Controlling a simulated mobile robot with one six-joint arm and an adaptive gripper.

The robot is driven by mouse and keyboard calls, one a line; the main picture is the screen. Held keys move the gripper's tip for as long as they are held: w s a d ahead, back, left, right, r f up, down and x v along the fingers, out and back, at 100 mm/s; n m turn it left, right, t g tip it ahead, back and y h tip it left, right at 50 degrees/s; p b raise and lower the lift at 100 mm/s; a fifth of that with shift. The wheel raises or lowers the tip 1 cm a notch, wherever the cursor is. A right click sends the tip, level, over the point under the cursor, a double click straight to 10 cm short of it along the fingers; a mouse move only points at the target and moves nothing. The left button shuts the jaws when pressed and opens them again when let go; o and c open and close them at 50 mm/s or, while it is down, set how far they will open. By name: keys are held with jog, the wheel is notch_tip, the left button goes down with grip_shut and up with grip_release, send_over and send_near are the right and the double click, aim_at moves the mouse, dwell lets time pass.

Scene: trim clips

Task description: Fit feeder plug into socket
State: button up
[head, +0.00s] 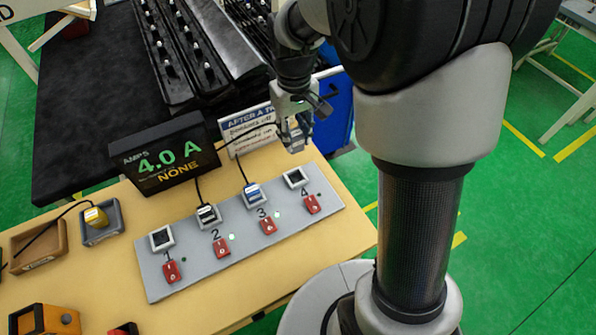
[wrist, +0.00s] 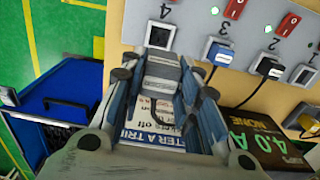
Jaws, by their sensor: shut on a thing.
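My gripper (head: 298,122) is shut on a grey plug (wrist: 161,70), held above the board's back edge. In the wrist view the plug lies between the fingertips (wrist: 160,82). The grey socket panel (head: 155,283) has four numbered sockets. Socket 4 (head: 296,177) is empty, just below the gripper in the head view; the wrist view shows it (wrist: 161,35) just beyond the plug, apart from it. Socket 1 (head: 162,238) is empty. A dark plug (head: 207,215) is in socket 2 and a blue plug (head: 252,190) in socket 3.
A display (head: 165,155) reads 4.0 A, NONE. A sign (head: 247,130) stands behind the panel, close to the gripper. A yellow plug (head: 96,216) rests in a grey holder at left. Red switches (head: 222,247) line the panel front. A blue bin (wrist: 62,110) is beside the board.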

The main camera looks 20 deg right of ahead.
notch_tip(320, 180, down, 14)
jog(key=b, duration=0.4)
jog(key=shift+f, duration=0.25)
jog(key=shift+f, duration=0.2)
jog(key=o, duration=1.1)
jog(key=shift+r, duration=0.15)
